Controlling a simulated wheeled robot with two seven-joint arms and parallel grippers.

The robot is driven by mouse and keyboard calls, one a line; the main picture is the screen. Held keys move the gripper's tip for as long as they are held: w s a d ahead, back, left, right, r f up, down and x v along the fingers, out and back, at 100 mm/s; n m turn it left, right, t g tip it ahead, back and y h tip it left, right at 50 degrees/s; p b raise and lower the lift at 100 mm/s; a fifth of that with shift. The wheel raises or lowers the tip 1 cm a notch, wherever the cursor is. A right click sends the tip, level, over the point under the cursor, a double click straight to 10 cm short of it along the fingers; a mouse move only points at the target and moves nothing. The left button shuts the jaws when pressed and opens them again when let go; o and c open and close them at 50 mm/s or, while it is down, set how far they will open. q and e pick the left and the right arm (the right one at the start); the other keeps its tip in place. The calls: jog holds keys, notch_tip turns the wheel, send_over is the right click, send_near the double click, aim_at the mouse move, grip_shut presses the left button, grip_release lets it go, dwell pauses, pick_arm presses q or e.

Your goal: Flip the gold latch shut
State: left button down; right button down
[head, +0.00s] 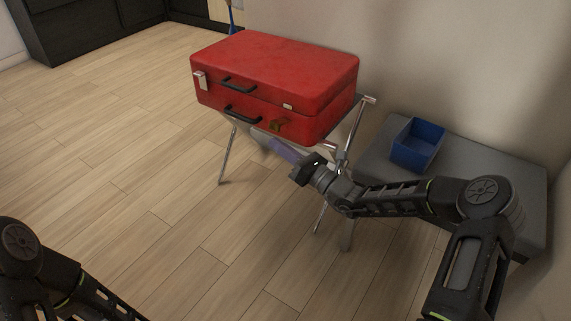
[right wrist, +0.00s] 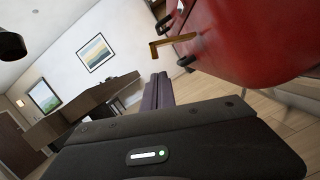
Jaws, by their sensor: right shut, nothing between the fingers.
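The red suitcase (head: 270,72) lies closed on a folding stand. The gold latch (head: 278,125) is on the front of its lower half, below a small pale catch plate (head: 288,106) on the lid. In the right wrist view the gold latch (right wrist: 172,41) sticks out from the red case (right wrist: 245,45), apart from the lid, so it looks open. My right gripper (head: 272,142) is just below and in front of the latch, its purple fingers shut and empty; the fingers (right wrist: 158,82) also show in the right wrist view, apart from the latch. My left gripper is out of view.
A silver latch (head: 200,80) and two black handles (head: 240,84) are on the case's front. The stand's metal legs (head: 226,155) are below. A grey bench (head: 500,180) with a blue bin (head: 418,145) stands right. The floor at left is clear.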

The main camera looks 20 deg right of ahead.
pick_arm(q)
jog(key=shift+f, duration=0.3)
pick_arm(e)
jog(key=shift+w+d+r, duration=0.2)
jog(key=shift+r, duration=0.55)
